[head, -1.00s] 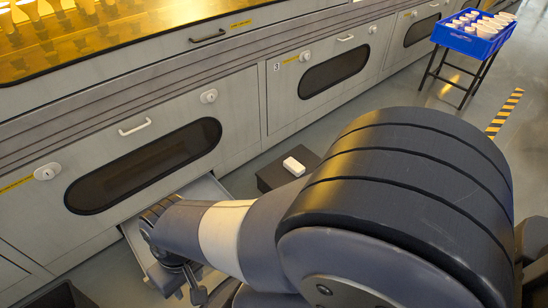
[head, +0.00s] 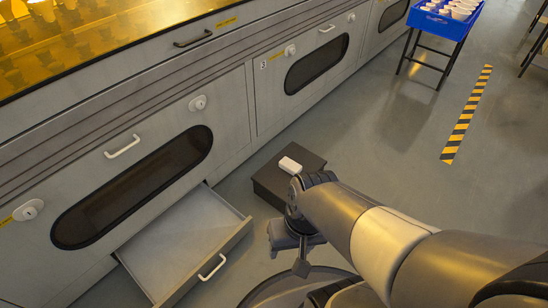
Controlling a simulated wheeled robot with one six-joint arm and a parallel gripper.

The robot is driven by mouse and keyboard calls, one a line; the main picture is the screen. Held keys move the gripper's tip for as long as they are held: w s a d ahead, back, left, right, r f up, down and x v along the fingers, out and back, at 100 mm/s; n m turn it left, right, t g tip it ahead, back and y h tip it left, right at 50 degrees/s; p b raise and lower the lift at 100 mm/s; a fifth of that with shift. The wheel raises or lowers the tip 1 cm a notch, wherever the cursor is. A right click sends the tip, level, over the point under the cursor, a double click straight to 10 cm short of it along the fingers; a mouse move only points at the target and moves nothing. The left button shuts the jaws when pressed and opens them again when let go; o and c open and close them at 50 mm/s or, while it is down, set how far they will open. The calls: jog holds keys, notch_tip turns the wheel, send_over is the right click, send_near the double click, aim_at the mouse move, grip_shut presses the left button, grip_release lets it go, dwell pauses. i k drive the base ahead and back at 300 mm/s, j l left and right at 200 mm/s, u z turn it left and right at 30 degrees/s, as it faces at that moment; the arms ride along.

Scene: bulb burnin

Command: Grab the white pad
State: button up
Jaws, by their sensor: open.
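The white pad (head: 290,165) is a small white block lying on top of a dark low box (head: 270,186) on the floor. My gripper (head: 291,262) is in the head view, below and slightly right of the pad, pointing down over the floor. It is apart from the pad. Its jaws are open, and I see nothing between them. My wrist is close to the right side of the dark box in the picture.
An open, empty drawer (head: 180,252) juts out from the machine at lower left. The grey machine front (head: 232,110) with handles and dark windows runs behind. A blue crate (head: 440,22) on a stand is at upper right. The floor beyond the dark box is clear.

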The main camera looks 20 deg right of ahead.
aim_at(290, 166)
jog(key=z, duration=0.45)
jog(key=i+l+z, duration=0.1)
jog(key=i, duration=0.4)
jog(key=i+l+z, duration=0.1)
jog(key=i+l, duration=0.15)
jog(key=i, duration=0.25)
